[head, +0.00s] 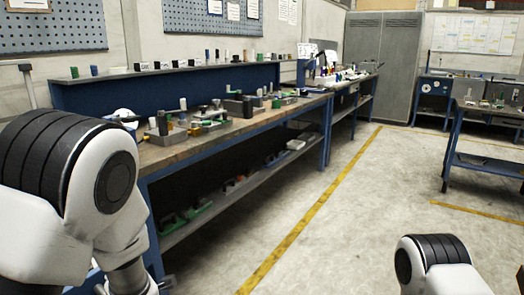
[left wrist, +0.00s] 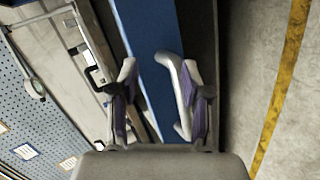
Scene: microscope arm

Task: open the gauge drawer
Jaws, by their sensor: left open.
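Behind the fingers runs a blue band (left wrist: 148,25), which looks like part of the workbench. I cannot tell how far the fingers are from it. In the head view the blue workbench (head: 236,127) stands along the left wall. My left arm covers its near end, and the left gripper does not show there. My right gripper is not in view.
Blocks and tools (head: 163,122) stand on the bench top, and several parts (head: 195,208) lie on its lower shelf. The concrete floor (head: 340,220) right of the bench is clear, with a yellow line (head: 310,213). Another blue table (head: 490,135) stands at the right.

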